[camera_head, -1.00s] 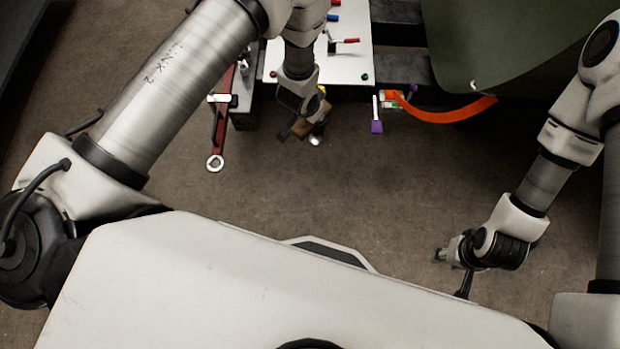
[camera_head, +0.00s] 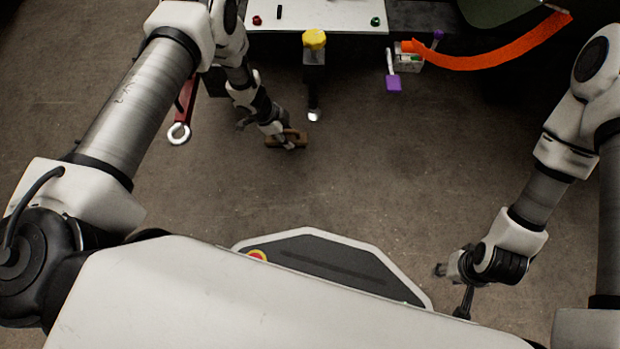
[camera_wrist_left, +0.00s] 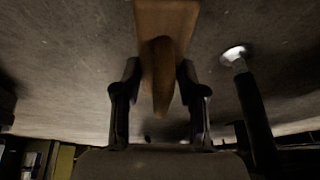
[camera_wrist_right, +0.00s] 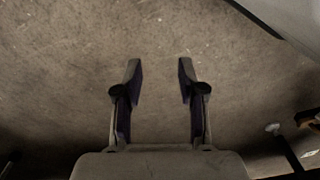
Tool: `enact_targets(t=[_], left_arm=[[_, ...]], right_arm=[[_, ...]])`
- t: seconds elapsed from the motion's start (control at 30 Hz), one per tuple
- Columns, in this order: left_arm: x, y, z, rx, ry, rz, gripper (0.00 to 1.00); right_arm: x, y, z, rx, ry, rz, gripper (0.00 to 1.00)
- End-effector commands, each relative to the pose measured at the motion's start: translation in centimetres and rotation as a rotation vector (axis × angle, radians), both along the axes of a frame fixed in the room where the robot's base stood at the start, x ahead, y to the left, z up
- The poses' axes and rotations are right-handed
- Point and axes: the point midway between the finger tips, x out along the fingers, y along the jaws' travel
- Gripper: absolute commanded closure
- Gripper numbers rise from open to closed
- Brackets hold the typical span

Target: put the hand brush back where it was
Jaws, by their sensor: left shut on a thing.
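The hand brush (camera_head: 291,137) is brown, with a wooden-looking body. My left gripper (camera_head: 282,139) is shut on it and holds it out over the floor, in front of the bench and clear of it. In the left wrist view the brush (camera_wrist_left: 168,18) points away from me, its narrow handle between the two fingers (camera_wrist_left: 160,88). Its bristles cannot be made out. My right gripper (camera_head: 446,269) hangs over bare floor at the lower right. In the right wrist view its fingers (camera_wrist_right: 160,85) are apart with nothing between them.
A bench with a white top (camera_head: 320,18) stands at the back.

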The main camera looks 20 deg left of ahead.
Motion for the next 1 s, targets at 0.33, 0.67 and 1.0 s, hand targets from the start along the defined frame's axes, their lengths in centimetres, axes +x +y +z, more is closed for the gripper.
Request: enact_targets(t=[0.33, 0.67, 1.0], left_arm=[[-6.0, -7.5, -1.4, 0.002, 0.004, -0.006, 0.91], [-7.7, -9.7, -4.4, 0.002, 0.000, -0.002, 0.91], [-7.6, -9.7, -4.7, 0.002, 0.000, -0.001, 0.97]], right_arm=[[0.1, -0.1, -3.3, -0.001, -0.003, -0.006, 0.60], [0.8, -0.1, -7.0, -0.004, -0.023, 0.001, 0.60], [1.3, -0.2, -7.4, -0.007, -0.035, 0.007, 0.60]])
